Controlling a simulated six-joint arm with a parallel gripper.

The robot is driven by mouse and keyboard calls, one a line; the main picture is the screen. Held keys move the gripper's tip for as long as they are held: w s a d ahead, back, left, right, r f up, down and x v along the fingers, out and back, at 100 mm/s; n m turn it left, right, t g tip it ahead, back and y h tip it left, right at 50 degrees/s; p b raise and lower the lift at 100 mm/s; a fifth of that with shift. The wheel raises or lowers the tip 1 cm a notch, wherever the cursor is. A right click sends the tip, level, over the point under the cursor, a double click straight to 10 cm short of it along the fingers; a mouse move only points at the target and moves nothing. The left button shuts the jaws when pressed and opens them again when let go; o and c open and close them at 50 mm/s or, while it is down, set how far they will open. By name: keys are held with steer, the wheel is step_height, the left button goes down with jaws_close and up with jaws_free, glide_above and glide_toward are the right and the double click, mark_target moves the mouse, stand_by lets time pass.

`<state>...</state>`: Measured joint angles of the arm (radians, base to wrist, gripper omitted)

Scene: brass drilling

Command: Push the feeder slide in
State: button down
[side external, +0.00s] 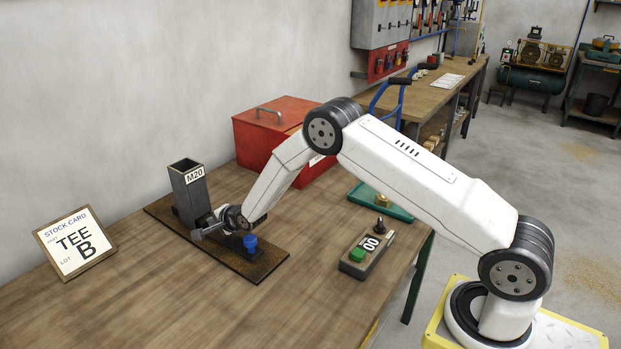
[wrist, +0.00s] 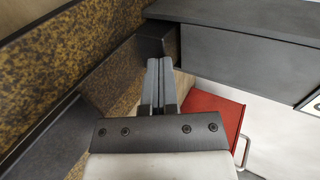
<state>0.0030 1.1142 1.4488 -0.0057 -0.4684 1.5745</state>
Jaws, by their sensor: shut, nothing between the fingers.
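The feeder is a dark grey upright magazine (side external: 188,190) marked M20, standing on a speckled dark baseplate (side external: 272,262). It also shows at the upper right of the wrist view (wrist: 235,50). A blue knob (side external: 250,241) stands on the baseplate to the right of the magazine; I cannot tell whether it belongs to the slide. My gripper (side external: 198,235) is low beside the foot of the magazine, with its fingers together and empty. In the wrist view the fingertips (wrist: 158,62) are close to a small dark block (wrist: 156,40); contact cannot be told. My wrist hides part of the feeder.
A stock card reading TEE B (side external: 76,242) stands at the left. A red box (side external: 275,130) is behind. A green tray (side external: 372,204) with a brass part (side external: 383,200) and a control box with a green button (side external: 362,256) are at the right. The front left table is clear.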

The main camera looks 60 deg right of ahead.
steer(key=shift+s, duration=0.1)
stand_by(0.4)
step_height(320, 180, up, 5)
glide_above(238, 242)
steer(key=shift+a, duration=0.1)
stand_by(0.7)
stand_by(0.3)
steer(key=shift+s+r+n+g, duration=0.3)
steer(key=shift+s+r+n, duration=0.1)
steer(key=shift+s+n, duration=0.15)
steer(key=s+r+n+g, duration=0.35)
steer(key=s+n, duration=0.45)
steer(key=s, duration=0.6)
steer(key=s+r+n+g, duration=0.3)
steer(key=s+n+g, duration=0.2)
steer(key=s+n, duration=0.65)
steer(key=w+a+f+m+t+h, duration=0.1)
steer(key=w+m, duration=0.3)
steer(key=m, duration=0.4)
steer(key=w+a+f+m+t+h, duration=0.1)
steer(key=w+f+m+t+h, duration=0.1)
steer(key=w+m, duration=0.3)
steer(key=f+m, duration=0.1)
steer(key=m, duration=0.3)
steer(key=shift+a+f+m+h, duration=0.2)
steer(key=shift+a+m+h, duration=0.1)
